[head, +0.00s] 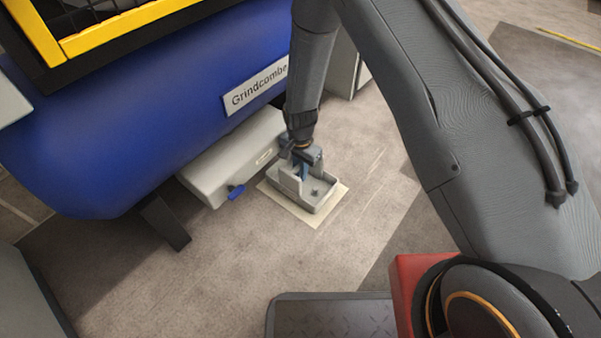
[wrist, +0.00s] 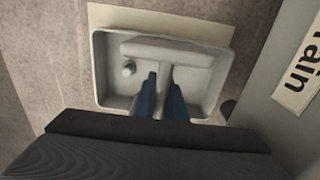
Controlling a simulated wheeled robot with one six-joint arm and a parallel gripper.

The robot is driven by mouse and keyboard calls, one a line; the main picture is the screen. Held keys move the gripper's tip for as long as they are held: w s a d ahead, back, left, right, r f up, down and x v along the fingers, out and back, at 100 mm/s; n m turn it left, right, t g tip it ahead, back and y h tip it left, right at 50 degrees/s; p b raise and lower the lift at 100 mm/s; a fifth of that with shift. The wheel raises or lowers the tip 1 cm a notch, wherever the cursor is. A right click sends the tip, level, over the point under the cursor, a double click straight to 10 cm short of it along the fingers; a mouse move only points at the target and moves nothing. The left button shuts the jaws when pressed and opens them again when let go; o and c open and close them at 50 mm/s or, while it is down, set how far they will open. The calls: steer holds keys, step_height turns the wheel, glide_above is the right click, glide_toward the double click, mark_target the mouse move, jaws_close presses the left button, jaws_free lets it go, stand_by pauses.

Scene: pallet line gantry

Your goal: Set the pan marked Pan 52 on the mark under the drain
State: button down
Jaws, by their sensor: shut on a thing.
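A small light grey pan (head: 321,197) sits at or just above a pale cream mark (head: 299,208) on the floor; I cannot tell whether it touches. In the wrist view the pan (wrist: 103,83) shows a raised middle part and a small round knob, and the mark (wrist: 110,15) shows beyond its far edge. My gripper (head: 303,168) points down and is shut on the pan; its blue fingers (wrist: 163,95) grip the pan's upright middle part. The drain (head: 222,165) is a pale box with a blue lever, left of the pan. No pan lettering is readable.
A blue tank with a "Grindcombe" plate (head: 255,85) hangs above the drain box, with a dark leg (head: 165,222) below. In the wrist view a label reading "rain" (wrist: 304,65) is close at right. Floor in front of the pan is clear.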

steer(key=shift+f, duration=0.1)
steer(key=c, duration=1.8)
jaws_free()
